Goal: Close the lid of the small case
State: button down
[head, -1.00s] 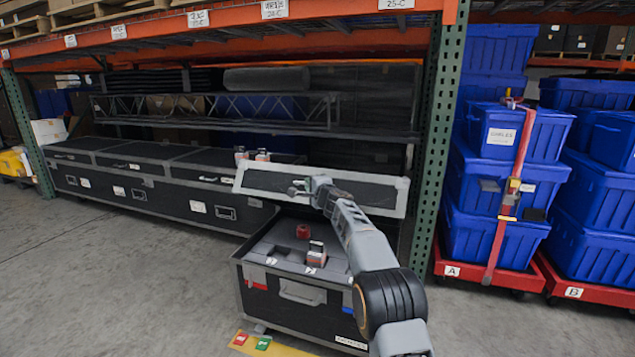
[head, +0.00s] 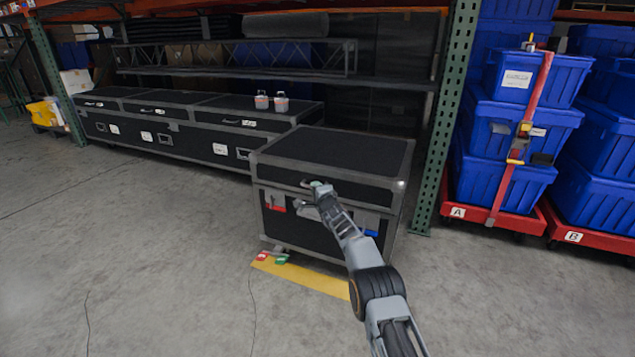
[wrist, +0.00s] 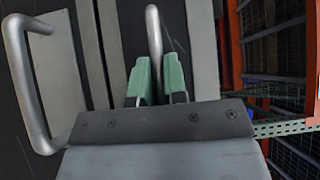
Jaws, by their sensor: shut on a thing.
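The small case (head: 305,226) is black with grey edges and stands on the floor at the middle. Its lid (head: 335,150) lies level over the body, and the inside is hidden. My gripper (head: 318,186) is at the lid's front side. In the wrist view, the green-padded fingers (wrist: 158,74) are shut on the silver lid handle (wrist: 154,30). The case's lower front handle (wrist: 35,95) shows at the left of that view. I cannot tell from these frames whether a thin gap remains under the lid.
A long row of black cases (head: 165,120) stands to the left, with two small grey items (head: 281,102) on top. A green rack post (head: 447,130) is close on the right, with strapped blue totes (head: 515,135) beyond.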

jog(key=shift+d+f, duration=0.15)
jog(key=shift+f, duration=0.6)
jog(key=shift+s+f, duration=0.1)
jog(key=shift+f, duration=0.1)
jog(key=c, duration=1.4)
grip_release()
jog(key=shift+c, duration=0.2)
jog(key=shift+s, duration=0.15)
jog(key=p+v, duration=0.4)
jog(key=v, duration=0.9)
jog(key=shift+s+r, duration=0.15)
jog(key=shift+s, duration=0.05)
